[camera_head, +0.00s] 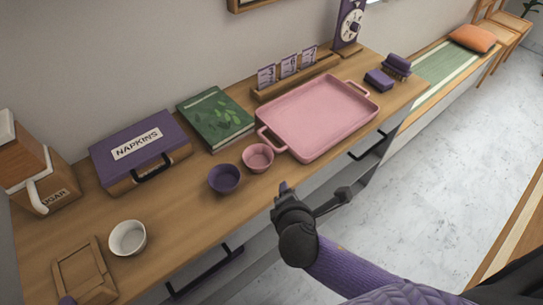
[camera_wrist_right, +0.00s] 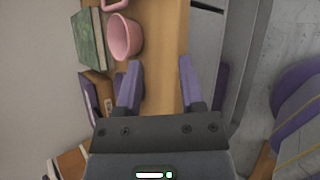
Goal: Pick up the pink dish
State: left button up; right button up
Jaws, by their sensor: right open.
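A small pink dish (camera_head: 258,157), round and bowl-like, stands upright on the wooden counter, just in front of the near corner of a large pink tray (camera_head: 318,112). In the right wrist view the pink dish (camera_wrist_right: 125,37) is at the upper left, beyond and left of the fingertips. My right gripper (camera_head: 314,191) is open and empty at the counter's front edge, to the right of and nearer than the dish. Its two purple fingers show apart in the wrist view (camera_wrist_right: 160,62), with nothing between them.
A purple bowl (camera_head: 224,178) stands close to the left of the pink dish. Behind are a green book (camera_head: 216,117) and a purple napkin box (camera_head: 140,150). A white bowl (camera_head: 128,237) stands farther left. The counter in front of the pink dish is clear.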

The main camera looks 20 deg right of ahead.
aim_at(272, 155)
jog(key=w+n+t, duration=0.1)
jog(key=n, duration=0.2)
jog(key=w+n+t, duration=0.1)
jog(key=w+n, duration=0.1)
jog(key=n, duration=0.1)
jog(key=w+n+t, duration=0.1)
jog(key=w+n, duration=0.1)
jog(key=n, duration=0.1)
jog(key=shift+w+a+n+y, duration=0.1)
jog(key=shift+n+y, duration=0.3)
jog(key=b+x, duration=0.4)
jog(key=x, duration=0.5)
jog(key=shift+a+f+b, duration=0.15)
jog(key=shift+a+b, duration=0.05)
jog(key=shift+b, duration=0.1)
pick_arm(q)
jog(key=f, duration=0.4)
jog(key=shift+s+a+f, duration=0.2)
jog(key=shift+s, duration=0.05)
jog(key=shift+s+d, duration=0.1)
pick_arm(e)
grip_shut()
